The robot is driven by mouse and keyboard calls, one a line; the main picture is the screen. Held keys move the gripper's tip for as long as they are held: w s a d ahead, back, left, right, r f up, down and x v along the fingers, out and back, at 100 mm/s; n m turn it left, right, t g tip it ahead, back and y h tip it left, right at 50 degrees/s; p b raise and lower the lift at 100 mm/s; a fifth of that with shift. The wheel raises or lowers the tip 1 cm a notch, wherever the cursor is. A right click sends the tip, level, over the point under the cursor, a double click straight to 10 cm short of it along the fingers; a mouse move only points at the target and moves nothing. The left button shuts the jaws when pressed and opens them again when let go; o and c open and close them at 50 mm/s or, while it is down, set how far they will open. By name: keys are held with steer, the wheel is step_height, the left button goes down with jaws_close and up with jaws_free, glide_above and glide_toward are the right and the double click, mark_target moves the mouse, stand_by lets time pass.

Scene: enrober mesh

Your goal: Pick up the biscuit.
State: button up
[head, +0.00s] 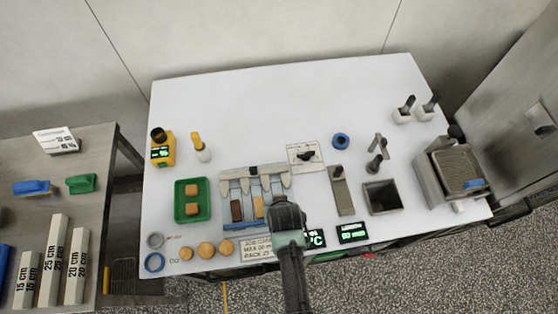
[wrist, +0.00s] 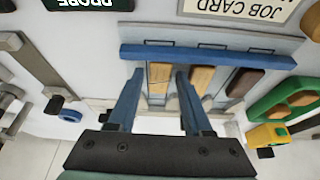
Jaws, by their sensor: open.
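Bar-shaped tan biscuits lie in the lanes of a grey rack; one tan biscuit (head: 258,207) shows left of my gripper in the head view. In the wrist view, one tan biscuit (wrist: 159,77) sits between my fingertips in the picture and another tan biscuit (wrist: 201,80) lies just right of them. A dark brown bar (head: 236,211) occupies another lane and also shows in the wrist view (wrist: 245,83). My gripper (wrist: 160,73) is open over the rack (head: 229,189), with no biscuit visibly held. Its fingertips are hidden in the head view, and their height is unclear.
A green tray (head: 178,213) with two biscuits stands left of the rack. Several round biscuits (head: 206,250) and a job card (head: 255,250) lie along the front edge. A blue bar (wrist: 205,56) crosses the rack. The table's back (head: 270,110) is clear.

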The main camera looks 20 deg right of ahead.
steer(key=shift+f, duration=0.15)
steer(key=shift+c, duration=0.3)
steer(key=c, duration=0.7)
